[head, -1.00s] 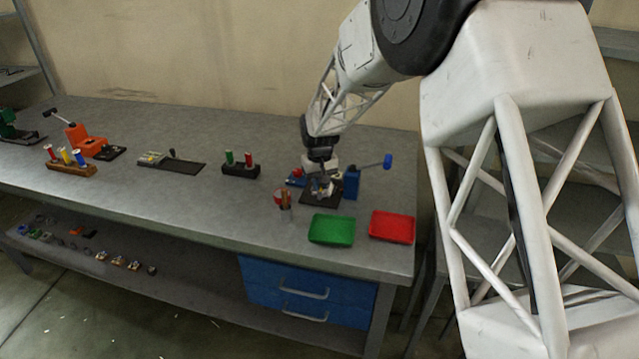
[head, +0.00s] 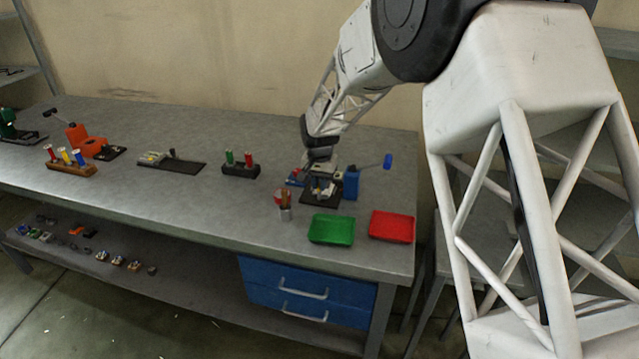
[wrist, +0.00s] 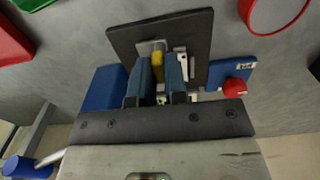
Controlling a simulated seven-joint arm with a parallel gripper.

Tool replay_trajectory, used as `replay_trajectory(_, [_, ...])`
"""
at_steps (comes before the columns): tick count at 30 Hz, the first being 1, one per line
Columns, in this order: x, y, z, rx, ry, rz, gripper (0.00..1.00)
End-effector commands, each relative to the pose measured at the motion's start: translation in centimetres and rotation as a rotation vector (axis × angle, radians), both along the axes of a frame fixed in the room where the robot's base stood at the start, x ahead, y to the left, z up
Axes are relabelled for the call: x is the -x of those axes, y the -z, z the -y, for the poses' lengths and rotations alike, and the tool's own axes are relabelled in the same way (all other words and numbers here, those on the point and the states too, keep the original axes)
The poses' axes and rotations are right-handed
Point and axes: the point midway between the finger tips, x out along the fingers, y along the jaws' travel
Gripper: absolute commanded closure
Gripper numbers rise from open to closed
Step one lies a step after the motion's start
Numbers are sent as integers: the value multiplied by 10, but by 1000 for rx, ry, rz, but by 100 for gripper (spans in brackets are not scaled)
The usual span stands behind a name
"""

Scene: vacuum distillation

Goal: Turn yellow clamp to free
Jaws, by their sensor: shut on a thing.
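The yellow clamp (wrist: 159,58) shows in the wrist view between the two blue-grey fingers of my gripper (wrist: 159,75). It sits over a dark base plate (wrist: 125,39), beside pale metal parts. My gripper is shut on the clamp, and the fingers hide much of it. In the head view my gripper (head: 320,180) is down at the fixture on the bench, and the clamp is too small and covered to make out. The blue lever press (head: 351,184) stands just right of my gripper.
A green tray (head: 331,229) and a red tray (head: 392,226) lie in front. A dark holder with green and red pieces (head: 240,170) is further left. Bare bench lies between.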

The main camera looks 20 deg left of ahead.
Motion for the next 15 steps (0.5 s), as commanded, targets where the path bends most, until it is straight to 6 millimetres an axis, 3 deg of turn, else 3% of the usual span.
replay_trajectory(9, [0,0,0,-1,2,0,100])
replay_trajectory(10, [0,0,0,-1,2,1,84])
replay_trajectory(15, [0,0,0,0,1,0,62])
